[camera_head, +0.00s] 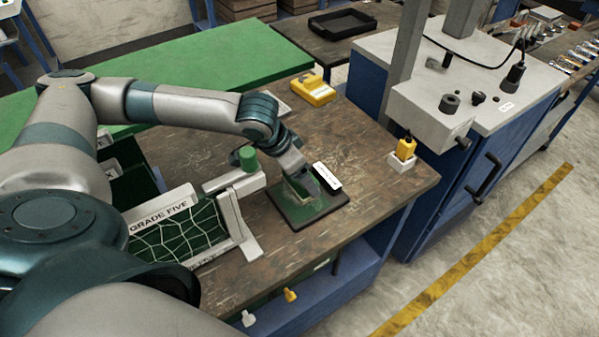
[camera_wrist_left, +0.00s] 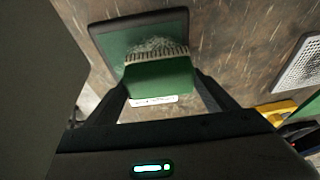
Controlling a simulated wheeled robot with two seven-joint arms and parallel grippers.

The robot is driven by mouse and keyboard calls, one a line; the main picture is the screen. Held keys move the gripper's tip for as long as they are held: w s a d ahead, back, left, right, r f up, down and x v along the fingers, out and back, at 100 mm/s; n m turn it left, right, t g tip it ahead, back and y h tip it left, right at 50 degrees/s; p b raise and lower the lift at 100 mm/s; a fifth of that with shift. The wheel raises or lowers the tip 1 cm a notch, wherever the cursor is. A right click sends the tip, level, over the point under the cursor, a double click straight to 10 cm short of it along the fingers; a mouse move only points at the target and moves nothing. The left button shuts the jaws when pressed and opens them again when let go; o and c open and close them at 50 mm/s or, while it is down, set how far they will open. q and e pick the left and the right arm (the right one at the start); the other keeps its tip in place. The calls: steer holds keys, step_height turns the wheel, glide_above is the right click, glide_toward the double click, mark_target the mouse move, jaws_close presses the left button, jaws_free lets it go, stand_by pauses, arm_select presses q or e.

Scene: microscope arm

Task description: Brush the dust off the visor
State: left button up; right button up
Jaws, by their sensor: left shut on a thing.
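My left gripper (camera_head: 297,183) is over the dark-framed flat green pad (camera_head: 325,204) on the brown workbench. The left wrist view shows this gripper (camera_wrist_left: 160,88) shut on a green brush (camera_wrist_left: 160,80) with pale bristles. The bristles point at the pad (camera_wrist_left: 112,40) and lie over its surface; I cannot tell whether they touch it. A whitish patch shows around the bristle tips. A white label (camera_head: 327,176) sits at the pad's far edge. Nothing in view is clearly a visor apart from this framed pad. My right gripper is not in view.
A white "GRADE FIVE" frame with green netting (camera_head: 178,230) stands left of the pad. A green cylinder (camera_head: 248,158) is behind it. A yellow device (camera_head: 313,90) lies at the back, and a yellow item in a white holder (camera_head: 404,150) is at the right.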

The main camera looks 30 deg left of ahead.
arm_select(q)
steer(key=shift+f, duration=0.1)
stand_by(0.3)
steer(key=shift+s+d, duration=0.1)
steer(key=shift+d, duration=0.1)
steer(key=shift+s+d+p, duration=0.3)
steer(key=shift+d+p, duration=0.3)
steer(key=shift+d, duration=0.25)
steer(key=shift+s+d+p, duration=0.4)
steer(key=shift+d+p, duration=0.1)
steer(key=shift+d, duration=0.3)
steer(key=shift+a, duration=0.1)
steer(key=shift+w+a+p, duration=0.3)
steer(key=shift+a+p, duration=0.1)
steer(key=shift+a, duration=0.15)
steer(key=shift+w+a, duration=0.1)
steer(key=shift+a, duration=0.2)
